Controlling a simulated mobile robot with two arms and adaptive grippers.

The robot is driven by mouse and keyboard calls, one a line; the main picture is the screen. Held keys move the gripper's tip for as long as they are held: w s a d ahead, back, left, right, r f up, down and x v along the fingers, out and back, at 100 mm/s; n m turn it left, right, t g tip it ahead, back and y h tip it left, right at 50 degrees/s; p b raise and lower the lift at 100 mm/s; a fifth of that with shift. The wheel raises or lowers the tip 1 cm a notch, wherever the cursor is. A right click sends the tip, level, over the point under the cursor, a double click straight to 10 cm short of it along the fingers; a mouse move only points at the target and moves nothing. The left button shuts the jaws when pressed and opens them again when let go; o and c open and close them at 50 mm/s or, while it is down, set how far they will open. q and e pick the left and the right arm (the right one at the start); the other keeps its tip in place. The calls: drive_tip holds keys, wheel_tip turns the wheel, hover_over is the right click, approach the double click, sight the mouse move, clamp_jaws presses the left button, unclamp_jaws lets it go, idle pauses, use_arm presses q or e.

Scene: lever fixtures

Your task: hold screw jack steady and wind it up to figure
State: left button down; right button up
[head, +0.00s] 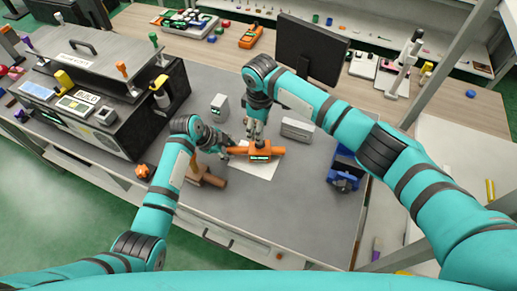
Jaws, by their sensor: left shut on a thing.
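An orange device with a small dark display showing green figures, which looks like the screw jack (271,151), lies across a white sheet on the grey bench. The figures are too small to read. My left gripper (227,146) is shut at the left end of this orange device. My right gripper (256,140) points down onto its middle, just above the display. The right fingertips are small and partly merge with the orange body, so their opening cannot be told.
A brown cylindrical part (212,181) lies below my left gripper. A blue fixture (343,168) stands to the right. Grey blocks (297,129) and (220,106) stand behind. A large dark console (125,110) fills the left. The front right of the bench (290,215) is clear.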

drive_tip(key=w+a+r+n+t+y, duration=0.1)
drive_tip(key=w+a+r+t, duration=0.1)
drive_tip(key=w+r+t, duration=0.55)
drive_tip(key=w+a+r+n+t+y, duration=0.15)
drive_tip(key=w+r+t, duration=0.25)
drive_tip(key=w, duration=0.6)
drive_tip(key=s+a+r+n+g+y, duration=0.1)
drive_tip(key=s+a+r+n+y, duration=0.1)
drive_tip(key=a+r+n+y, duration=0.4)
drive_tip(key=s+a+r+n+y, duration=0.3)
drive_tip(key=a+r+n+y, duration=0.15)
drive_tip(key=a+n, duration=0.25)
drive_tip(key=s+a+f+n+g+y, duration=0.1)
drive_tip(key=s+a+f+n+g, duration=0.25)
drive_tip(key=s+n+g, duration=0.2)
drive_tip(key=n+g+h, duration=0.6)
drive_tip(key=n+h, duration=0.1)
drive_tip(key=h, duration=0.7)
hover_over(256, 151)
drive_tip(key=w+d, duration=0.1)
drive_tip(key=w, duration=0.1)
wheel_tip(256, 151, down, 19)
drive_tip(key=shift+s+f, duration=0.1)
drive_tip(key=shift+f, duration=0.05)
drive_tip(key=shift+d+f, duration=0.15)
drive_tip(key=shift+f, duration=2.3)
